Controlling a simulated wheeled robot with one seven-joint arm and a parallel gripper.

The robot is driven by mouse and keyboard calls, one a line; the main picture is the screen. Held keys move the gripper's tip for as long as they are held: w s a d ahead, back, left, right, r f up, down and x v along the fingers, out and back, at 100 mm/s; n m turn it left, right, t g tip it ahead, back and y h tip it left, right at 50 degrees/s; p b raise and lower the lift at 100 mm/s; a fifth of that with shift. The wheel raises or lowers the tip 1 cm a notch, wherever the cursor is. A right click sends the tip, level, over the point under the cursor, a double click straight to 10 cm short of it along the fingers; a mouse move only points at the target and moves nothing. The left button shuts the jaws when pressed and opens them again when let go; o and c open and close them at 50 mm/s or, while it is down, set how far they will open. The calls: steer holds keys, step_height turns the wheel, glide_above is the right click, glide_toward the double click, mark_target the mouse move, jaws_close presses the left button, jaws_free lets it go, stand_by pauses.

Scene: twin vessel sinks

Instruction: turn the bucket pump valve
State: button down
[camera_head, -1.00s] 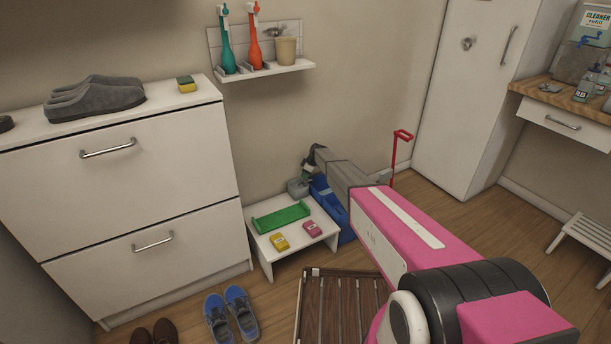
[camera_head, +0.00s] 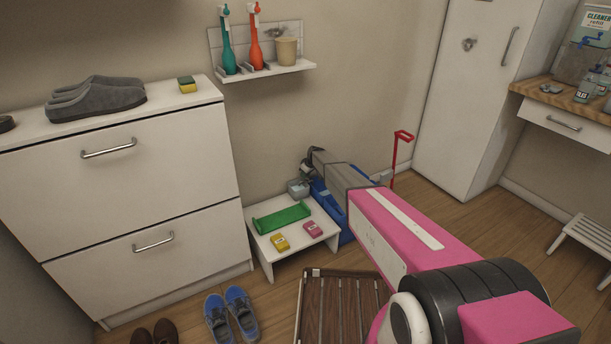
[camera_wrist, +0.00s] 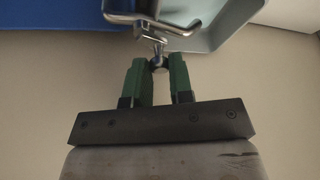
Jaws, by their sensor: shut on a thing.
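The pump valve (camera_wrist: 159,62) is a small metal handle on a thin stem, seen at the top middle of the wrist view. My gripper (camera_wrist: 160,68) has green fingers on both sides of it and is shut on it; the fingers partly hide it. A blue body (camera_wrist: 50,16), likely the bucket, fills the upper left of the wrist view. In the head view the blue bucket (camera_head: 341,229) stands on the floor by the wall, partly behind my pink and grey arm. The valve itself is hidden there.
A low white stool (camera_head: 268,239) with a green tray (camera_head: 282,217) and two small boxes stands left of the bucket. A grey container (camera_head: 298,188) is behind it. A red-handled tool (camera_head: 401,150) stands to the right. A slatted wooden mat (camera_head: 340,310) lies in front.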

steer(key=c, duration=1)
jaws_free()
steer(key=shift+r, duration=0.15)
steer(key=v, duration=1)
steer(key=shift+s+d+r, duration=0.1)
steer(key=shift+r, duration=0.15)
steer(key=s+d+r+m+g+h, duration=0.1)
steer(key=s+d+r+m, duration=0.2)
steer(key=s+d, duration=0.5)
steer(key=s+d+r+m+h, duration=0.1)
steer(key=s+d+r+m, duration=0.3)
steer(key=s, duration=2.2)
steer(key=s+d+r+m+g+h, duration=0.1)
steer(key=s+d+r+m, duration=0.3)
steer(key=s+d, duration=1)
steer(key=shift+s+r+g+h, duration=0.2)
steer(key=shift+s+r, duration=0.5)
steer(key=shift+s, duration=0.25)
steer(key=shift+s+r+g+h, duration=0.1)
steer(key=shift+s+r+h, duration=0.1)
steer(key=shift+s+r, duration=0.65)
